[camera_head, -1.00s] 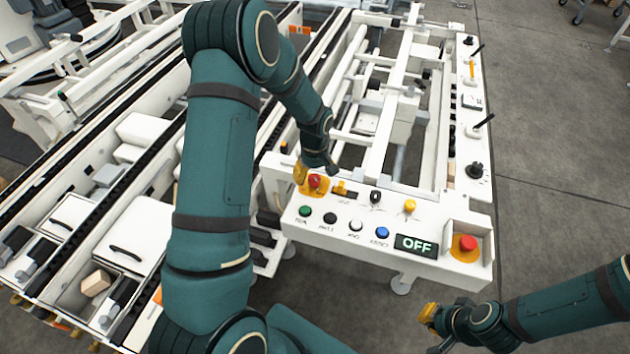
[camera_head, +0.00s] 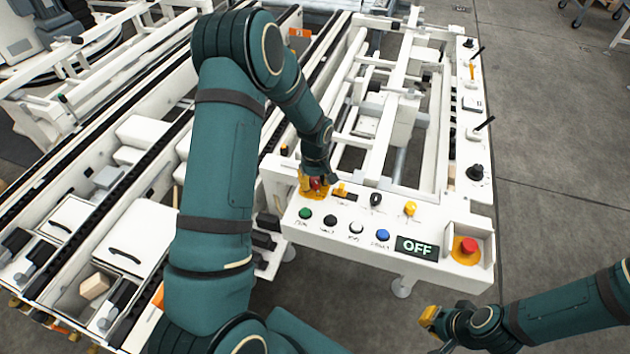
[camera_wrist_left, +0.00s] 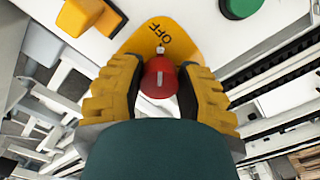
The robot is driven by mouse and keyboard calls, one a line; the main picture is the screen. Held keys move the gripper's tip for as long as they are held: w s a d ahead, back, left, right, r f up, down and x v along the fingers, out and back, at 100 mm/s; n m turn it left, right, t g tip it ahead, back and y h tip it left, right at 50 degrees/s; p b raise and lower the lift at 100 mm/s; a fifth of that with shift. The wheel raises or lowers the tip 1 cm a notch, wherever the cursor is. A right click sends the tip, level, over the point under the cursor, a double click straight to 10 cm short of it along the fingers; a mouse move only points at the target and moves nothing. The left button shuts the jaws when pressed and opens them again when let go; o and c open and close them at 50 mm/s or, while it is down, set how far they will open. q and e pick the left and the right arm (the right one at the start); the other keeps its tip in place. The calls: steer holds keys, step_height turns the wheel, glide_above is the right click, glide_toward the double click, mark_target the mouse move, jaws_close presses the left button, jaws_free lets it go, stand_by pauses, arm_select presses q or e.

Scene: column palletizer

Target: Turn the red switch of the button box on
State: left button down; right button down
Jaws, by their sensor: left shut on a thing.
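The button box (camera_head: 330,236) is a white panel at the front of the machine. Its red switch (camera_wrist_left: 159,80) sits on a yellow plate (camera_wrist_left: 180,36) marked OFF; in the head view the switch is mostly hidden by my left gripper. My left gripper (camera_head: 313,180) points down at the panel's left end. In the left wrist view its two yellow fingers (camera_wrist_left: 160,88) are on both sides of the red switch and closed on it. A display (camera_head: 417,247) on the panel reads OFF. My right gripper (camera_head: 428,318) hangs apart from the panel at the lower right; its finger opening cannot be made out.
Green (camera_head: 305,213), black, white and blue (camera_head: 382,235) buttons line the panel. A yellow lever (camera_head: 345,191), a black knob (camera_head: 376,199) and a yellow knob (camera_head: 410,208) stand behind them. A red mushroom button (camera_head: 467,247) is at the right end. Open floor lies to the right.

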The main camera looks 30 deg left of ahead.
arm_select(q)
steer(key=shift+m, duration=0.5)
steer(key=m, duration=0.4)
steer(key=shift+s+f, duration=0.1)
steer(key=shift+s, duration=0.05)
steer(key=m, duration=0.4)
steer(key=shift+a, duration=0.1)
steer(key=m, duration=0.4)
steer(key=shift+s+m, duration=0.1)
steer(key=shift+m, duration=0.3)
steer(key=shift+a+m+p, duration=0.15)
steer(key=shift+m+p, duration=0.35)
steer(key=shift+m, duration=1.5)
steer(key=c, duration=0.6)
jaws_free()
steer(key=shift+o, duration=0.2)
